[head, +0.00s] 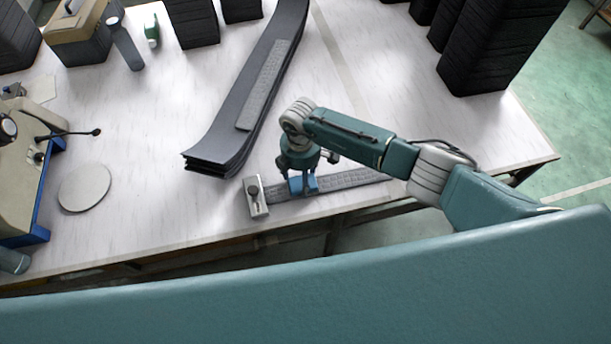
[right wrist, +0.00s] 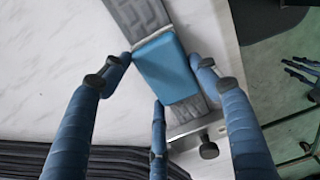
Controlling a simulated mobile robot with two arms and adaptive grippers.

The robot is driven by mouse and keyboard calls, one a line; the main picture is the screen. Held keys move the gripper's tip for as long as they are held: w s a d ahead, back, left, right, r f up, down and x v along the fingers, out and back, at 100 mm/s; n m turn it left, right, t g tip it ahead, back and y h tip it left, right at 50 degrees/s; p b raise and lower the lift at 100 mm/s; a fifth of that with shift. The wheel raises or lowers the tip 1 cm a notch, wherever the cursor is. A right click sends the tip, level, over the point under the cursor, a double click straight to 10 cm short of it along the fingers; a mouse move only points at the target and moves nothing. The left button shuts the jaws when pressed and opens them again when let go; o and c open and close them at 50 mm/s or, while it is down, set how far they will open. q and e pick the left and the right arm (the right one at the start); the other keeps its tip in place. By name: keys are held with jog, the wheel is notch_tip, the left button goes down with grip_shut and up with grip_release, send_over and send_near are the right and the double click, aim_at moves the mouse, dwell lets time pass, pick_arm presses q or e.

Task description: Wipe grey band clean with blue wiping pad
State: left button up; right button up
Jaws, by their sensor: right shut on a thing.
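The grey band (head: 350,179) is a patterned strip lying along the table's front edge; it also shows in the right wrist view (right wrist: 137,14). A metal clamp with a dark knob (head: 258,197) sits at its left end. My right gripper (head: 303,184) is over the band near that clamp, shut on the blue wiping pad (right wrist: 166,66). The pad lies across the band, apparently touching it, and hides the part beneath. Blue fingers, apparently my left gripper (right wrist: 301,73), show small at the right wrist view's right edge; whether they are open is unclear.
A stack of long dark strips (head: 215,155) with a grey textured piece (head: 268,85) lies behind the band. Black stacks (head: 490,45) stand at the back right. A beige machine (head: 22,165) and a round disc (head: 84,187) are at left. The table between is clear.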

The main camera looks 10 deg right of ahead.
aim_at(290, 181)
jog(key=shift+s+a+b, duration=0.1)
jog(key=shift+a+b, duration=0.2)
jog(key=shift+a, duration=1.4)
jog(key=shift+s+a+f+b, duration=0.15)
jog(key=shift+a+b, duration=0.6)
jog(key=shift+a, duration=1)
notch_tip(290, 181, up, 6)
jog(key=p, duration=0.5)
notch_tip(290, 181, up, 3)
jog(key=shift+r+p, duration=0.1)
jog(key=shift+p, duration=0.4)
